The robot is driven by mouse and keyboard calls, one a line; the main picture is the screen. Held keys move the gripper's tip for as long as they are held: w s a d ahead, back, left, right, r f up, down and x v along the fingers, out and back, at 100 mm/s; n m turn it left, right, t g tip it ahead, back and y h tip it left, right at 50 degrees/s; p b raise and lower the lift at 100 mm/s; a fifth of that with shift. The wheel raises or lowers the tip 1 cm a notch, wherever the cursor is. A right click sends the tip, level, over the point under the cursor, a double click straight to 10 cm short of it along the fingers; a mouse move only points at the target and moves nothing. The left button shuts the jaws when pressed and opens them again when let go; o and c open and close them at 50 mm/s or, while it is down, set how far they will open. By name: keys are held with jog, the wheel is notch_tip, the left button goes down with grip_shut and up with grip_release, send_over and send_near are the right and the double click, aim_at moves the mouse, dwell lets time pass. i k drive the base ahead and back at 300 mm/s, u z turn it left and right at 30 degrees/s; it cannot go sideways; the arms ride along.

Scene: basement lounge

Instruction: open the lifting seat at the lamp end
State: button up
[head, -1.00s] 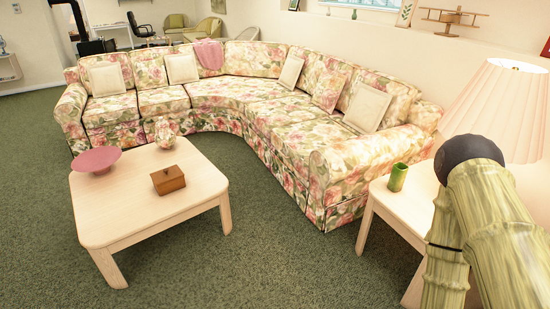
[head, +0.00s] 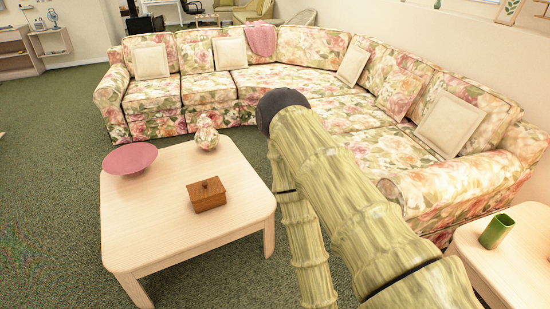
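A floral corner sofa (head: 290,80) runs along the back and right of the head view. Its right-hand end, beside the side table with the green cup, has a long floral seat (head: 398,146) that looks down flat. My bamboo-patterned arm with a dark round joint crosses the centre of the picture and hides the front of this seat and part of the sofa's front. The lamp is out of view now. My gripper is not in view, so I cannot see where it is relative to the seat.
A pale coffee table (head: 160,225) stands at front left, bearing a pink bowl (head: 130,159), a floral pot (head: 207,136) and a brown box (head: 207,195). A side table (head: 520,255) with a green cup (head: 496,232) is at lower right. Green carpet (head: 60,190) is clear at left.

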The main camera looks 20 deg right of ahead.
aim_at(379, 153)
jog(key=u, duration=0.15)
jog(key=i, duration=1.65)
jog(key=z, duration=1.25)
jog(key=i, duration=1.15)
jog(key=z, duration=1)
